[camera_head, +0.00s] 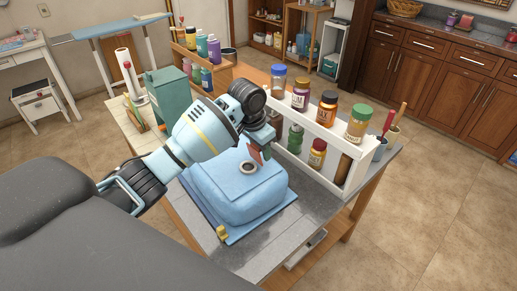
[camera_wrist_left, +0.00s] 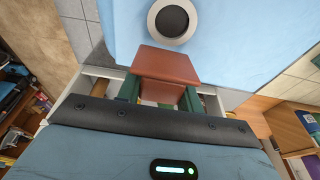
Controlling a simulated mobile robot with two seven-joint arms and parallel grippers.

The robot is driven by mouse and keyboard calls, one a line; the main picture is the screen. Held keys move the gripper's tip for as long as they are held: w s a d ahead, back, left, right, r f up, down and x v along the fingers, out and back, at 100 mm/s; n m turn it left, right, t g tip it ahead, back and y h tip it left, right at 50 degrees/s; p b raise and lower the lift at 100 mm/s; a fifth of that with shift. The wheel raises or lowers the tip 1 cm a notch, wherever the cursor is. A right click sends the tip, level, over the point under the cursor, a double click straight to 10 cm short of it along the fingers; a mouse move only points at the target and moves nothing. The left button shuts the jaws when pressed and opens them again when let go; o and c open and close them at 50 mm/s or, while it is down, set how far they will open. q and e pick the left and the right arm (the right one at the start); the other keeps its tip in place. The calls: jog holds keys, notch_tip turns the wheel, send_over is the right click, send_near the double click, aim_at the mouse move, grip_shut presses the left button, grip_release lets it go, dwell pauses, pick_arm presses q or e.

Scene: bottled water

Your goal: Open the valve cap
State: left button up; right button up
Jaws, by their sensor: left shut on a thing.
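A pale blue, rounded box-like body (camera_head: 232,192) lies on a blue mat on the workbench. On its top is a valve, a light ring around a dark round opening (camera_head: 248,168); the ring also shows at the top of the left wrist view (camera_wrist_left: 173,20). A red-brown piece, seemingly the valve cap (camera_wrist_left: 166,64), sits beside the ring and leaves the opening uncovered. My left gripper (camera_wrist_left: 160,92) is shut on this cap with its green fingers, just behind the valve. I cannot tell whether the cap still joins the ring. My right gripper is out of view.
A white rack (camera_head: 325,135) with several jars stands along the right of the bench, close to my left gripper. A green container (camera_head: 168,92) and bottles stand at the back. A small yellow item (camera_head: 222,233) lies at the mat's front corner.

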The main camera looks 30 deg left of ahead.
pick_arm(q)
jog(key=shift+w+d+f+g, duration=0.1)
jog(key=shift+g, duration=0.3)
jog(key=o, duration=1)
jog(key=r, duration=0.5)
jog(key=s+r, duration=0.1)
jog(key=r, duration=0.1)
jog(key=shift+a+r, duration=0.25)
jog(key=shift+r, duration=0.15)
